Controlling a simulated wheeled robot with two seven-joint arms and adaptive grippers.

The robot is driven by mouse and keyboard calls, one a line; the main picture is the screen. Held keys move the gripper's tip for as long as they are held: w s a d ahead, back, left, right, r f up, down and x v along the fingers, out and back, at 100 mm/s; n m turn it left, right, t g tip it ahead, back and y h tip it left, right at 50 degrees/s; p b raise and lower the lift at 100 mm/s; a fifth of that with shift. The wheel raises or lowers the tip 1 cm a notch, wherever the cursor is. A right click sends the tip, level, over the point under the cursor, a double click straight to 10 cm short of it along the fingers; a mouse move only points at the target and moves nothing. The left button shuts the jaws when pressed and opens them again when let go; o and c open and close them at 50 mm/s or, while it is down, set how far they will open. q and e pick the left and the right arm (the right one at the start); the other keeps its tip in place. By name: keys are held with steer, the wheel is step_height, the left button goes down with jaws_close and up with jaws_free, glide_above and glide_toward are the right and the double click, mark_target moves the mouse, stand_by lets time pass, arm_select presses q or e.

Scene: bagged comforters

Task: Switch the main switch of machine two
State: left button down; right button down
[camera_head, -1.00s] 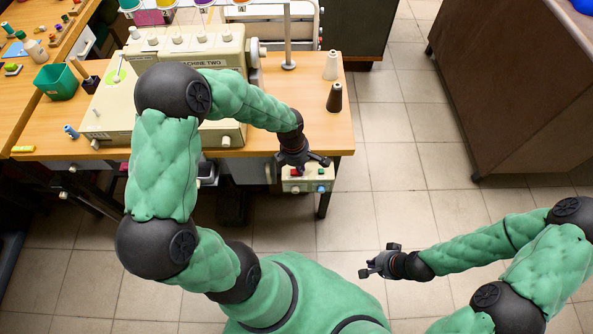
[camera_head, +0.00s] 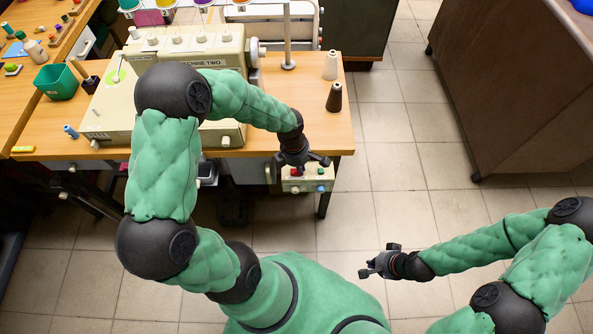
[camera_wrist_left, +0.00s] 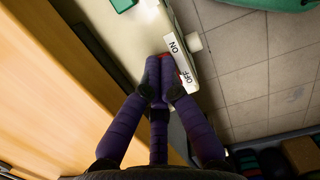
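Machine two (camera_head: 215,62), a cream sewing machine labelled "MACHINE TWO", stands on the wooden table, partly hidden by my left arm. A pale switch box (camera_head: 308,183) with red and blue parts hangs below the table's front right edge. In the left wrist view, a white label (camera_wrist_left: 180,62) reads ON and OFF beside a red part (camera_wrist_left: 166,56) that the fingertips partly cover. My left gripper (camera_head: 303,163) is at the box; its fingertips (camera_wrist_left: 160,66) are together at the red part. Contact is unclear. My right gripper (camera_head: 378,262) is open and empty over the floor.
The wooden table (camera_head: 290,120) holds two thread cones (camera_head: 334,97) at its right and a green bin (camera_head: 57,82) at its left. A brown cabinet (camera_head: 515,85) stands at the right. The tiled floor (camera_head: 400,150) between them is clear.

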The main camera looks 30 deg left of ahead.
arm_select(q)
steer(key=shift+s+a+r+p, duration=0.2)
steer(key=shift+r+p, duration=0.65)
steer(key=shift+r, duration=0.35)
steer(key=shift+s+a+r+p, duration=0.1)
steer(key=shift+a+r+p, duration=0.05)
steer(key=shift+r+p, duration=0.9)
steer(key=shift+r, duration=0.1)
step_height(320, 180, up, 12)
steer(key=a, duration=0.1)
steer(key=shift+s+a, duration=0.2)
steer(key=shift+s, duration=0.15)
